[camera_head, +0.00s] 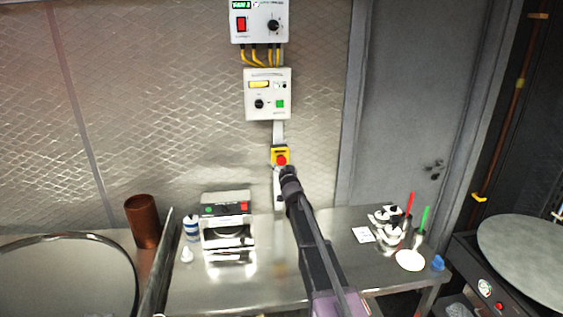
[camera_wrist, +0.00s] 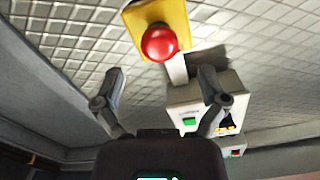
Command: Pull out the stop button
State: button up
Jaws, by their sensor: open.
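The stop button (camera_head: 281,159) is a round red knob on a yellow box (camera_head: 277,150), fixed to the wall below the control boxes. In the wrist view the red stop button (camera_wrist: 160,42) and its yellow box (camera_wrist: 140,16) show at the top, beyond the fingers. My gripper (camera_wrist: 164,85) is open and empty, its two fingers spread apart below the button in that picture. In the head view my gripper (camera_head: 288,173) is just below the button and partly overlaps that area. I see no contact with the button.
Two control boxes, a lower one (camera_head: 267,95) and an upper one (camera_head: 259,20), hang above the button with yellow cables between them. A steel table (camera_head: 270,285) stands below, with a small machine (camera_head: 227,228), a copper cylinder (camera_head: 143,221) and cups with utensils (camera_head: 389,238).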

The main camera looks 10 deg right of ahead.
aim_at(282, 161)
jog(key=shift+w, duration=2.95)
grip_shut()
jog(key=shift+s, duration=0.85)
grip_release()
jog(key=shift+s, duration=0.15)
